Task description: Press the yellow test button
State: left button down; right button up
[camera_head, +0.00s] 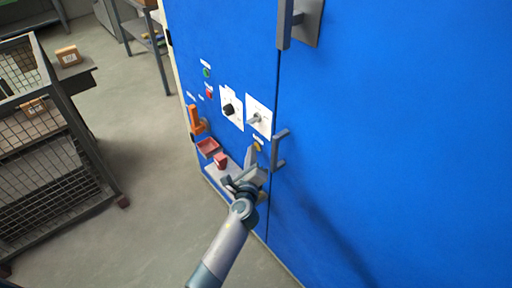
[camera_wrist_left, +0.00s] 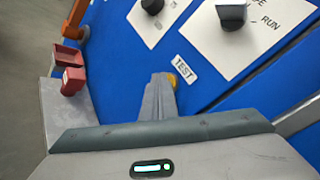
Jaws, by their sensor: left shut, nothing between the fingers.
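The yellow test button (camera_head: 257,146) is on the blue cabinet front, below the white switch plates. In the left wrist view the yellow button (camera_wrist_left: 173,80) shows only in part, below a white TEST label (camera_wrist_left: 184,68), with my fingers covering some of it. My left gripper (camera_head: 250,152) is shut and empty, its fingertips right at the button. In the left wrist view the closed fingers (camera_wrist_left: 161,80) overlap the button's edge; I cannot tell whether they touch it. My right gripper is not in view.
A grey door handle (camera_head: 279,150) stands out close right. A mesh cart (camera_head: 45,150) is far left.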

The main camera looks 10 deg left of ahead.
pick_arm(q)
jog(key=shift+s, duration=0.1)
jog(key=shift+s+a, duration=0.45)
jog(key=shift+s, duration=0.1)
jog(key=shift+s+a+p, duration=0.35)
jog(key=shift+s+a, duration=0.45)
jog(key=shift+s, duration=0.2)
jog(key=shift+s+a+p, duration=0.3)
jog(key=shift+s+a, duration=0.45)
jog(key=shift+s, duration=0.25)
jog(key=shift+f, duration=0.1)
